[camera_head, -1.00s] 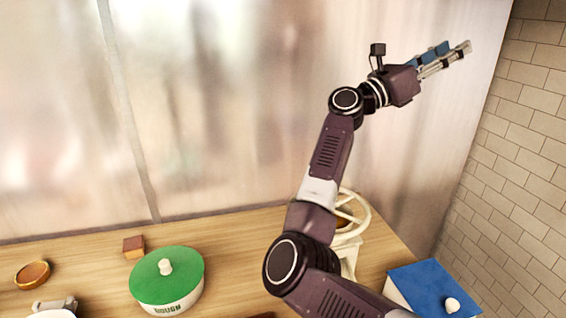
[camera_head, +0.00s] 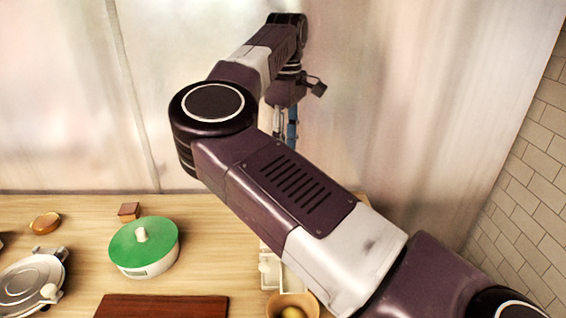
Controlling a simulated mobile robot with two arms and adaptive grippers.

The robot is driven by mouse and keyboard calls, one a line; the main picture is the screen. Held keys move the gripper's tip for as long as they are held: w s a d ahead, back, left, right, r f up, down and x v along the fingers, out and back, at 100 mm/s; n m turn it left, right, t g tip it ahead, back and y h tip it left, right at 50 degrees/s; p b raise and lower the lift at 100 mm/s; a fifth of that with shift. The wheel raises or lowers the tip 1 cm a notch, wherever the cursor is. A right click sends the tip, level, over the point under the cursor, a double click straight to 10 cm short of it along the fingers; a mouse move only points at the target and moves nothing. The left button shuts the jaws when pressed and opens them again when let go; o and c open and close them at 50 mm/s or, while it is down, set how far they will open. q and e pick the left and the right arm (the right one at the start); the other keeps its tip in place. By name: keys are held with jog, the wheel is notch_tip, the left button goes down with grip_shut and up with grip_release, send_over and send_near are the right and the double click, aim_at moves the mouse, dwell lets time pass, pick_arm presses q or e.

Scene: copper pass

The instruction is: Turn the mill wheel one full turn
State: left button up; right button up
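The mill is mostly hidden behind my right arm. Only a cream-coloured part (camera_head: 268,268), which looks like its lower body, shows at the arm's left edge. Its wheel is not visible. My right gripper (camera_head: 285,132) hangs fingers down in front of the back wall, above the far part of the counter. Its fingers are partly covered by my own arm, so its opening and whether it touches the wheel cannot be seen. My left gripper is out of view.
A green-lidded pot (camera_head: 144,247) stands left of the mill on the wooden counter (camera_head: 75,218).

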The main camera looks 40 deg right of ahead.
notch_tip(320, 180, down, 4)
jog(key=shift+d+p, duration=0.1)
jog(key=shift+p, duration=0.45)
jog(key=shift+s+d+f, duration=0.1)
jog(key=shift+s+f, duration=0.05)
jog(key=shift+f, duration=0.45)
grip_shut()
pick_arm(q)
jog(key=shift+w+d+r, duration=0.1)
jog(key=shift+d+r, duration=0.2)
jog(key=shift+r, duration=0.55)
